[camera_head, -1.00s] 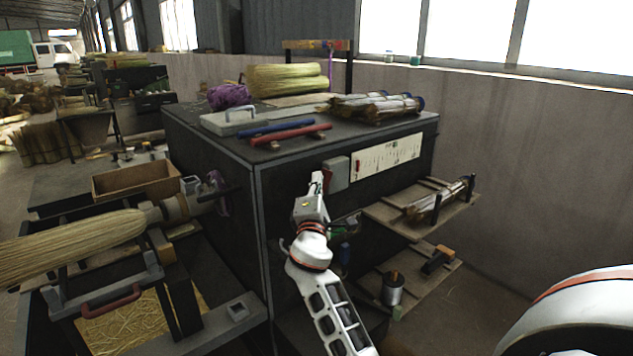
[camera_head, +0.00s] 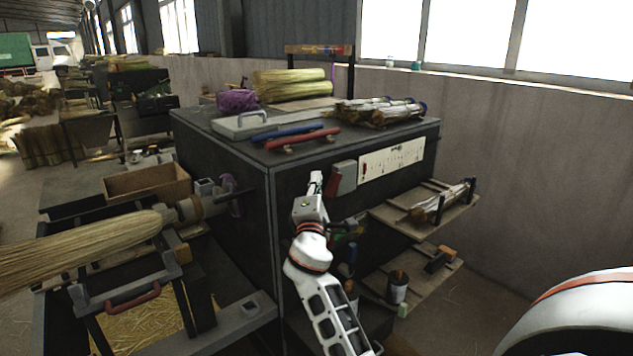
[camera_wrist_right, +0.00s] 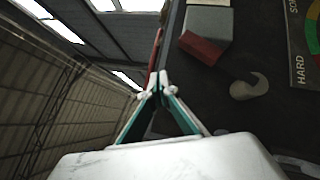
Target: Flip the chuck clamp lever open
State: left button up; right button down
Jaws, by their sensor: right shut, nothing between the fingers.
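The chuck (camera_head: 190,208) grips the handle end of a large straw broom (camera_head: 90,245) at the left of the dark cabinet. My right gripper (camera_head: 316,180) is shut and empty, in front of the cabinet's right-hand face and well to the right of the chuck. In the wrist view, its fingertips (camera_wrist_right: 155,92) meet with nothing between them. The chuck and lever do not show in the wrist view. My left gripper is out of view.
A grey box (camera_head: 346,177) with a red lever (camera_head: 332,184) sits on the cabinet face close to my right gripper. Blue (camera_head: 287,132) and red (camera_head: 302,139) bars lie on the cabinet top. Shelves (camera_head: 425,210) jut out at right. A wooden box (camera_head: 147,182) stands behind the broom.

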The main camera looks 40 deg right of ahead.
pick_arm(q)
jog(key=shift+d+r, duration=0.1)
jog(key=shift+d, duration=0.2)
pick_arm(e)
jog(key=s+a+r, duration=0.2)
jog(key=s+a, duration=0.2)
jog(key=s, duration=0.2)
jog(key=shift+r, duration=0.2)
jog(key=s+a+f+m+y, duration=0.1)
jog(key=s+a+f+y, duration=0.15)
jog(key=f, duration=0.65)
jog(key=s+a+f+g+y, duration=0.1)
jog(key=a+f+y, duration=0.3)
jog(key=f, duration=0.5)
jog(key=s+a+f+m+y, duration=0.1)
jog(key=s+a+f+y, duration=0.2)
jog(key=f, duration=0.6)
jog(key=s+a+f+m+g+y, duration=0.2)
jog(key=s+a+f, duration=0.3)
jog(key=s+f, duration=0.5)
jog(key=s+a+f+m+g+y, duration=0.2)
jog(key=s+a+f+m+y, duration=0.2)
jog(key=s+f, duration=0.6)
jog(key=shift+s+a+m+g, duration=0.4)
jog(key=shift+a+m, duration=0.1)
jog(key=shift+a, duration=0.6)
